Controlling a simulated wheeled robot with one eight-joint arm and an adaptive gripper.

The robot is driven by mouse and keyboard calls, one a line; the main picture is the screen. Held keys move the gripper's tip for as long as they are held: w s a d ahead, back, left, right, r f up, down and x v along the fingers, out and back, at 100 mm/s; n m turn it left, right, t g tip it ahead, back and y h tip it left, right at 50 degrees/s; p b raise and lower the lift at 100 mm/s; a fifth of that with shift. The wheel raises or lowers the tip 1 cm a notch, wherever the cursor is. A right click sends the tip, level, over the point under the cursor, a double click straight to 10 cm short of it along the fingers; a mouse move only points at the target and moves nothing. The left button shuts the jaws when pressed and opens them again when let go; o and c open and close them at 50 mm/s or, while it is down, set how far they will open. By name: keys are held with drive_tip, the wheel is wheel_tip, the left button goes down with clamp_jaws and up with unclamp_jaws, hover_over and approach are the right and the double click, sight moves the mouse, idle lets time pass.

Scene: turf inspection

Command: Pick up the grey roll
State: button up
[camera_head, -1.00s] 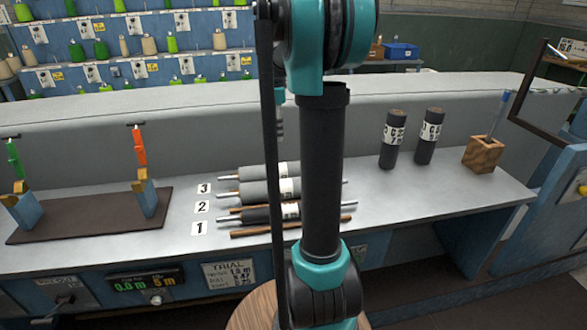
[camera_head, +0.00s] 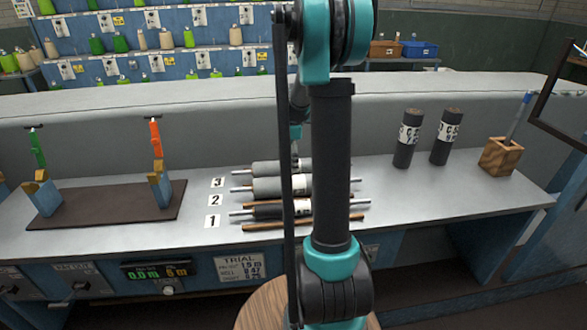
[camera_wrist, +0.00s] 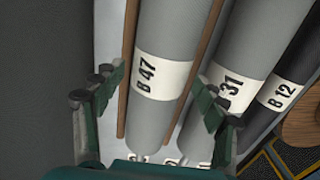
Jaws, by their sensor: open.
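Three rolls lie side by side on the bench. In the head view, a grey roll (camera_head: 268,168) is at the back by label 3, another grey roll (camera_head: 275,187) is in the middle by label 2, and a dark roll (camera_head: 275,210) is in front by label 1. In the wrist view, the light grey roll marked B 47 (camera_wrist: 160,100) lies between the fingers of my open gripper (camera_wrist: 160,86). The grey roll marked B 31 (camera_wrist: 245,55) and the dark roll marked B 12 (camera_wrist: 295,75) are to its right. In the head view, my arm hides the right parts of the rolls and the gripper.
Wooden rods (camera_wrist: 130,60) run beside B 47. Two dark rolls (camera_head: 408,140) stand upright at the bench's right, near a wooden block (camera_head: 500,157). A brown mat (camera_head: 110,215) with clamp stands lies at left. Clear bench (camera_head: 410,195) lies right of the rolls.

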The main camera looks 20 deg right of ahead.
drive_tip(key=shift+f, duration=1.7)
drive_tip(key=shift+s, duration=0.1)
clamp_jaws()
